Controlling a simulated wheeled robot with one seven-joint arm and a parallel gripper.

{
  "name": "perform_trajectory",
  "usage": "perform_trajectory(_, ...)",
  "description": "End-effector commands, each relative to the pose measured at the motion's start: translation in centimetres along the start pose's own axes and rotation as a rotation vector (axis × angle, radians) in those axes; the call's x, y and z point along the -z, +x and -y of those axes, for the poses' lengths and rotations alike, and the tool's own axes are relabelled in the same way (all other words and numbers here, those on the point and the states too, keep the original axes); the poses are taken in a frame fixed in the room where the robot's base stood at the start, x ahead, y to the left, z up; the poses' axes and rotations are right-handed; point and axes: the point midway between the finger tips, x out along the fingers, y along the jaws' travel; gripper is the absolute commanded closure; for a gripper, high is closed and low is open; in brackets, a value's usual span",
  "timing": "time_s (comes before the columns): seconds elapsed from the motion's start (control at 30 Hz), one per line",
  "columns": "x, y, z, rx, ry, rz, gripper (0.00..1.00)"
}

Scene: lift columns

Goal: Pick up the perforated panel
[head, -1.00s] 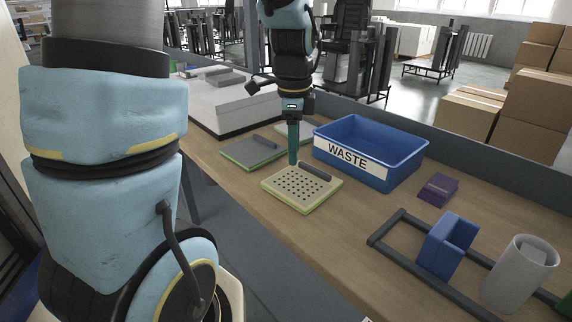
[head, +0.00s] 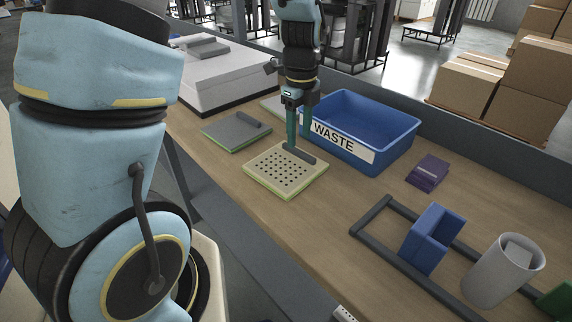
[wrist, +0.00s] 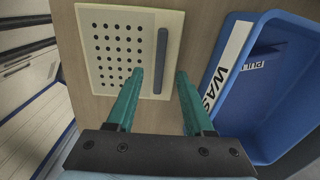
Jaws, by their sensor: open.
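The perforated panel (head: 277,178) is a flat cream square with rows of dark holes and a dark grey bar handle (head: 299,154) along one side. It lies flat on the wooden bench. In the wrist view the panel (wrist: 118,72) is at the top, with its handle (wrist: 161,60) upright in the picture. My gripper (head: 299,145) is above the panel at the handle side. In the wrist view my gripper (wrist: 160,75) has its two teal fingers apart, one on each side of the handle's line. Nothing is between them; contact with the handle cannot be told.
A blue WASTE bin (head: 365,135) stands close to the right of the gripper. A grey panel with a handle (head: 236,131) lies to the left. A purple block (head: 428,171), a blue holder (head: 428,238) and a white cup (head: 503,270) are on the right. A white case (head: 222,75) stands behind.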

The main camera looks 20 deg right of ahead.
Motion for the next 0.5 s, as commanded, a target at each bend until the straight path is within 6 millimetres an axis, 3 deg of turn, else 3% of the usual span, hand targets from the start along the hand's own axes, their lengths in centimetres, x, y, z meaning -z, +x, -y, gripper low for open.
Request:
perform_trajectory(0.23,0.1,3.2,-0.1,-0.005,0.000,-0.001,0.47)
perform_trajectory(0.5,0.0,4.0,-0.1,-0.002,0.000,0.000,0.47)
